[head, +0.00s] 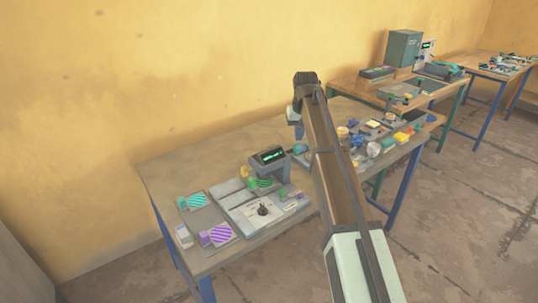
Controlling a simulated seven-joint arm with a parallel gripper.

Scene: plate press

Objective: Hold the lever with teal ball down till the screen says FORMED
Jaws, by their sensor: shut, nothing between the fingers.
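The press (283,171) stands on the near workbench, with a dark screen (269,155) on top showing green text too small to read. A teal ball (299,149), seemingly the lever's end, is at the right of the press; the lever itself is mostly hidden. My gripper (298,137) points down just above or at this ball, shut and empty. I cannot tell whether it touches the ball. A green striped plate (263,183) lies under the press head. A yellow knob (245,171) is left of the press.
A teal striped plate (197,201), a purple striped plate (222,234) and a black knob (263,210) are at the bench's front left. Several small items, including a yellow block (402,137), crowd its right side. The bench's back left is clear. More benches stand behind at right.

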